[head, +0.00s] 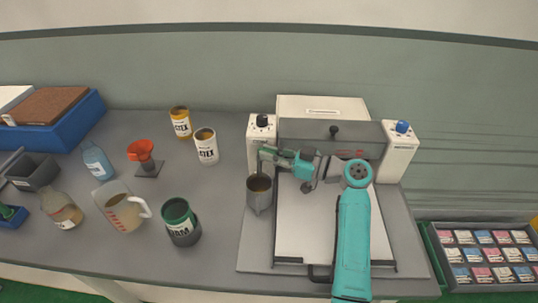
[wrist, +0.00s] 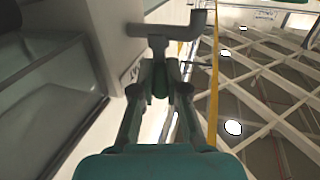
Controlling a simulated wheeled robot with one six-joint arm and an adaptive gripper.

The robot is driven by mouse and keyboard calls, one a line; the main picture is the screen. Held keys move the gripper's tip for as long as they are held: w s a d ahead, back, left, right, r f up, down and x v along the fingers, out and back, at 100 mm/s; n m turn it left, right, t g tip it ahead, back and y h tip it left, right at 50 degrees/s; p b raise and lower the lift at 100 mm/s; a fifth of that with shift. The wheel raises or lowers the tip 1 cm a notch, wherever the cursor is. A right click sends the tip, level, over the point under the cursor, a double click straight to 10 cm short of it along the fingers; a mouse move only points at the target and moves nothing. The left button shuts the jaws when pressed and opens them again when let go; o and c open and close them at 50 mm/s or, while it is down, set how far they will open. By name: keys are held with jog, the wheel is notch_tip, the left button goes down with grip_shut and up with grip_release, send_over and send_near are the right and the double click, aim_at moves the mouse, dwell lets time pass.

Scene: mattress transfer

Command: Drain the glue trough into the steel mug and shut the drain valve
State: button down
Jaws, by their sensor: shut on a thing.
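The steel mug (head: 258,200) is at the left edge of the glue machine, below the drain, with brown liquid visible inside. The glue trough (head: 300,127) is a grey box across the machine between two white posts; its inside is hidden. My gripper (head: 267,155) is at the left post, just above the mug. In the wrist view my gripper (wrist: 160,72) is shut on the grey drain valve (wrist: 158,45), its fingers on either side of the stem. A crossbar with a bent end shows beyond the fingertips. I cannot tell whether liquid is running.
A green jar (head: 181,232), a measuring jug (head: 117,213), a white can (head: 206,151), a yellow can (head: 180,127) and a red funnel (head: 141,149) stand on the left bench. A sample tray (head: 437,255) is at right. My arm crosses the machine's pale plate (head: 300,235).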

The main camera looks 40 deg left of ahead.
jog(key=shift+w+a+n+g+h, duration=0.15)
jog(key=shift+n+g+h, duration=0.25)
jog(key=shift+g, duration=0.45)
jog(key=shift+w+d+n+g+h, duration=0.1)
jog(key=shift+w+n+g+h, duration=0.1)
jog(key=shift+n+g, duration=0.55)
jog(key=c, duration=1.2)
grip_release()
jog(key=shift+a, duration=0.1)
jog(key=v, duration=1.2)
jog(key=shift+f, duration=0.1)
